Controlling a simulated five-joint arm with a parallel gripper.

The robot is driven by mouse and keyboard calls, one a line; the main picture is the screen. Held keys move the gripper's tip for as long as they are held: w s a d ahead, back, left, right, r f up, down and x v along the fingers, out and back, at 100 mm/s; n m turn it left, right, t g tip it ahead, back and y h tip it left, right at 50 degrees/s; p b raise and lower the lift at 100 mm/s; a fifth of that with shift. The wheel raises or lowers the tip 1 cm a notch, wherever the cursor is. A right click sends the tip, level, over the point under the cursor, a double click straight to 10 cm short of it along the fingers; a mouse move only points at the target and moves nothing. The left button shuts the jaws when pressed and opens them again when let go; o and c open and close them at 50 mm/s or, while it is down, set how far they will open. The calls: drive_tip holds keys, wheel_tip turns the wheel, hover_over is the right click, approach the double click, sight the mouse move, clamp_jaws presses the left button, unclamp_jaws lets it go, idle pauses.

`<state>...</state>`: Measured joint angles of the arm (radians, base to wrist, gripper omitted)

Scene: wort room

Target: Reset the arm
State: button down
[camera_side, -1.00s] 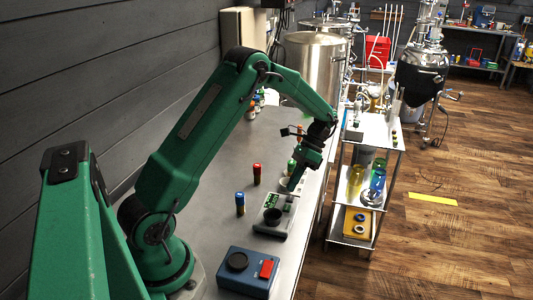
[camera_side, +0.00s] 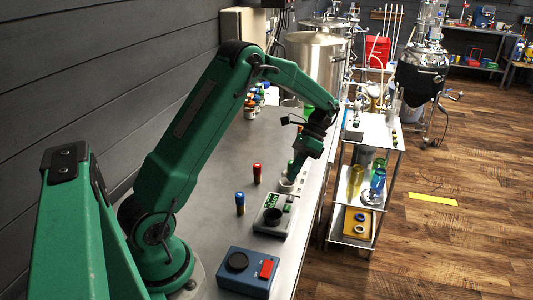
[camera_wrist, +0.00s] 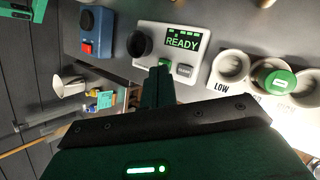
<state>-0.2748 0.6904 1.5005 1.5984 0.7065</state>
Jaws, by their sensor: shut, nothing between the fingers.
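My gripper (camera_side: 294,179) is at the right side of the steel bench in the side view, tilted down, just past the grey meter (camera_side: 271,221) and above a pale cup (camera_side: 286,187). In the wrist view my gripper (camera_wrist: 160,73) is shut and empty. Its tips show in front of the meter (camera_wrist: 150,57), whose display reads READY. The tips overlap the meter's lower edge near a green button. I cannot tell contact, but the side view suggests they are above the bench.
A blue box (camera_side: 249,272) with a red switch stands at the front. A blue-capped vial (camera_side: 240,203) and a red-capped vial (camera_side: 257,173) stand on the bench. A green-capped vial (camera_wrist: 275,77) sits in a pale cup marked LOW's neighbour. A shelf cart (camera_side: 362,222) stands right.

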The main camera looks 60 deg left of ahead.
drive_tip(key=s+d+r+n+t+y, duration=0.1)
drive_tip(key=s+d+r+t, duration=0.2)
drive_tip(key=r, duration=0.3)
drive_tip(key=s+d+r+n+t+y, duration=0.1)
drive_tip(key=s+d+r+t, duration=0.15)
drive_tip(key=r, duration=0.35)
drive_tip(key=s+d+r+n+t, duration=0.1)
drive_tip(key=s+d+t, duration=0.1)
drive_tip(key=s, duration=0.4)
drive_tip(key=s+d+r+n+t, duration=0.2)
drive_tip(key=s+d+t, duration=0.1)
drive_tip(key=s+t, duration=0.2)
drive_tip(key=shift+s+d, duration=0.35)
idle(1.0)
